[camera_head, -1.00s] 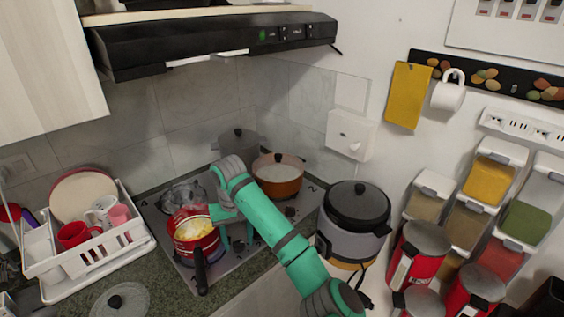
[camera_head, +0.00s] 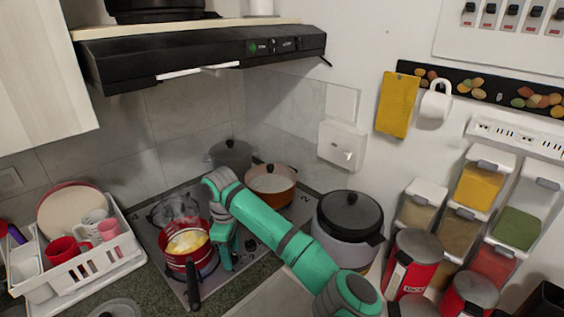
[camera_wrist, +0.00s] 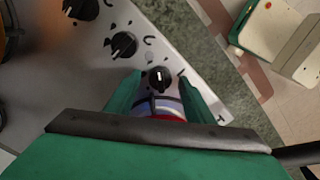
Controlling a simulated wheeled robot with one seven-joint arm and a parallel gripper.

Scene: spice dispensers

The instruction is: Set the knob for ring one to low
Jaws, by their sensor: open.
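The stove top (camera_head: 172,262) has a row of black knobs along its front right side. In the wrist view, the nearest knob (camera_wrist: 159,77), with a pale pointer line, sits between or just ahead of the fingertips of my gripper (camera_wrist: 160,86). My gripper is open, with one green finger on each side; I cannot tell whether either touches the knob. A middle knob (camera_wrist: 123,45) and a far knob (camera_wrist: 80,8) lie up and left. In the head view, my gripper (camera_head: 226,262) points down beside the red pot. The small markings are too blurred to tell which knob is ring one's.
The red pot (camera_head: 187,261) with yellow food stands close left of my gripper, its dark handle (camera_head: 194,291) sticking out frontward. An orange pan (camera_head: 270,184) and a grey pot (camera_head: 231,155) stand behind. A rice cooker (camera_head: 347,231) stands at the right, close to my arm.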

